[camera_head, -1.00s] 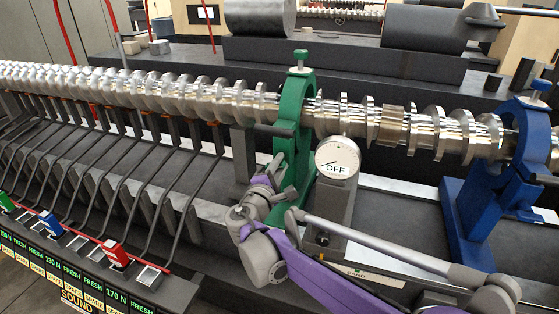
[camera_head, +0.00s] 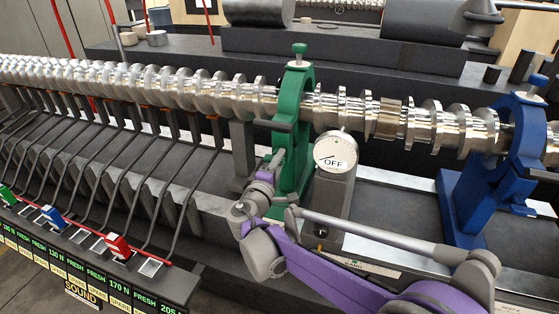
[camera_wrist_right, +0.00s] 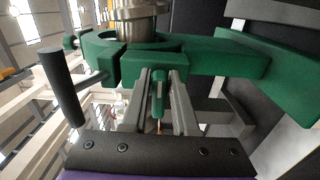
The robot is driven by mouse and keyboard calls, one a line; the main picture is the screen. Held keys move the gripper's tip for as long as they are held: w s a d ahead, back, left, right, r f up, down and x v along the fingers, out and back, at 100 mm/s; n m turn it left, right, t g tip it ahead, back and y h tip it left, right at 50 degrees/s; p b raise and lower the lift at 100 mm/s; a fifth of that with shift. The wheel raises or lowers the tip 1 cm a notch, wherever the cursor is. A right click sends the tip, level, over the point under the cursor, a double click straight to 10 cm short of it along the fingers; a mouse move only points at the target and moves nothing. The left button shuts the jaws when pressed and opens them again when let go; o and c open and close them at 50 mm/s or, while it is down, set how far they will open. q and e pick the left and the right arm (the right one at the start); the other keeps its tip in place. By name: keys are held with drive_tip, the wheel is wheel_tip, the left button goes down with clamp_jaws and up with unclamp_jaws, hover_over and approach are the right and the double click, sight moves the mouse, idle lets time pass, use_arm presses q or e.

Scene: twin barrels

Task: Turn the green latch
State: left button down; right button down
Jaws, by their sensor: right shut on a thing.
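The green ring bracket (camera_head: 291,115) stands around the silver shaft, with a green knob (camera_head: 299,49) on top. It also shows in the right wrist view (camera_wrist_right: 215,60), close in front of my right gripper. My right gripper (camera_head: 272,168) is low on the near side of the bracket. In the right wrist view its two grey fingers (camera_wrist_right: 159,95) are shut on a narrow green latch (camera_wrist_right: 158,88), which lies between them. In the head view the gripper largely hides the latch. My left gripper is not in view.
A dark handle (camera_wrist_right: 62,85) sticks out beside the bracket. A dial gauge marked OFF (camera_head: 335,152) stands just right of it. A blue bracket (camera_head: 522,145) holds the shaft further right. Several dark levers run along the left, above a panel with coloured switches (camera_head: 120,248).

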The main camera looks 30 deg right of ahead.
drive_tip(key=c, duration=0.8)
unclamp_jaws()
drive_tip(key=v, duration=1.1)
drive_tip(key=shift+b, duration=0.4)
drive_tip(key=shift+d+f, duration=0.1)
